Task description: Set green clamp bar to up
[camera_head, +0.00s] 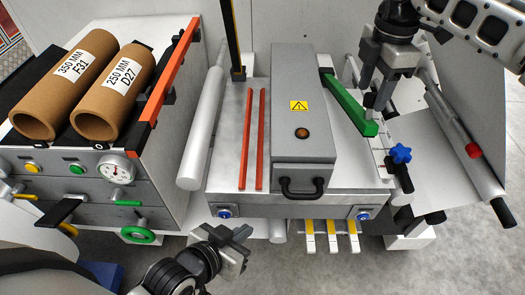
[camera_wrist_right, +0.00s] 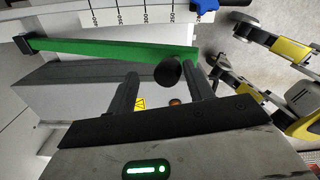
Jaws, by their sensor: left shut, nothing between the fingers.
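The green clamp bar (camera_head: 347,105) lies low along the right side of the grey housing in the head view, running from a dark hinge block at the back toward the front. In the right wrist view the green bar (camera_wrist_right: 100,56) crosses the top. My right gripper (camera_head: 377,97) points down beside the bar's front half. Its fingers (camera_wrist_right: 162,72) are apart, close to the bar's end, with a black round knob (camera_wrist_right: 168,71) showing between them. I cannot tell whether they touch the bar. My left gripper (camera_head: 240,247) is shut and empty, in front of the machine, away from the bar.
The grey housing (camera_head: 303,140) with a black handle stands left of the bar. Two orange strips (camera_head: 262,140) lie farther left. A blue star knob (camera_head: 400,154) sits in front of and right of my right gripper. Brown rolls (camera_head: 60,95) rest on the left cabinet.

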